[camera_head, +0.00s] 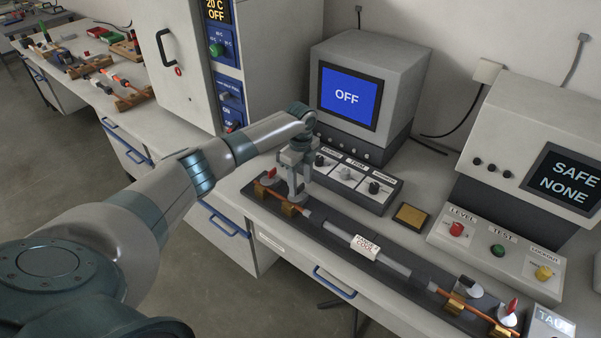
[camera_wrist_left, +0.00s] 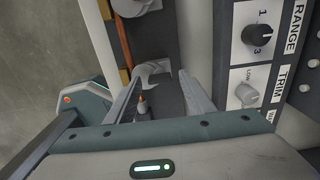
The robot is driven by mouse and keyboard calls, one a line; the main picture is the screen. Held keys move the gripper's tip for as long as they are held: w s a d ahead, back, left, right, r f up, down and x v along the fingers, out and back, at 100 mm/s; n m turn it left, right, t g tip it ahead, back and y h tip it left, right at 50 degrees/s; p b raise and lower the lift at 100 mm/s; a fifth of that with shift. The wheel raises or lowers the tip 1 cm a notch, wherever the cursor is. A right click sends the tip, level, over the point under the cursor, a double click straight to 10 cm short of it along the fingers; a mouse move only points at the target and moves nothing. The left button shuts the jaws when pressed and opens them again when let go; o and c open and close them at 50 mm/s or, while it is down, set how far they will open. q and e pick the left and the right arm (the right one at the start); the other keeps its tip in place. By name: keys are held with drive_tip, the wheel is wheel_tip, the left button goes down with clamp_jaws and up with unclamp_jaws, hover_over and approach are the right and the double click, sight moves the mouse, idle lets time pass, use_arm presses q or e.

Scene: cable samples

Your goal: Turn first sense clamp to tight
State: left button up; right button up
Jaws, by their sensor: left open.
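A long dark fixture board (camera_head: 335,232) on the bench carries a cable sample (camera_head: 395,262) with copper-coloured ends. My left gripper (camera_head: 297,194) points down over the board's left end, its fingers open around an inner clamp. In the left wrist view, this clamp's pale round base (camera_wrist_left: 152,71) shows between my left gripper's (camera_wrist_left: 160,78) fingers, with a small orange-tipped part (camera_wrist_left: 142,105) nearer the palm. Whether the fingers touch it I cannot tell, and its lever is mostly hidden. A red-handled clamp (camera_head: 268,176) sits farther left. My right gripper is out of view.
A switch box (camera_head: 352,183) with several knobs stands close behind the gripper; its RANGE knob (camera_wrist_left: 257,38) shows in the wrist view. A monitor reading OFF (camera_head: 347,96) stands behind. More clamps (camera_head: 508,313) are at the board's right end.

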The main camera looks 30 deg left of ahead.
sight(301, 185)
use_arm(q)
drive_tip(key=shift+r, duration=0.1)
wheel_tip(301, 185, up, 17)
drive_tip(key=b, duration=0.4)
idle(0.8)
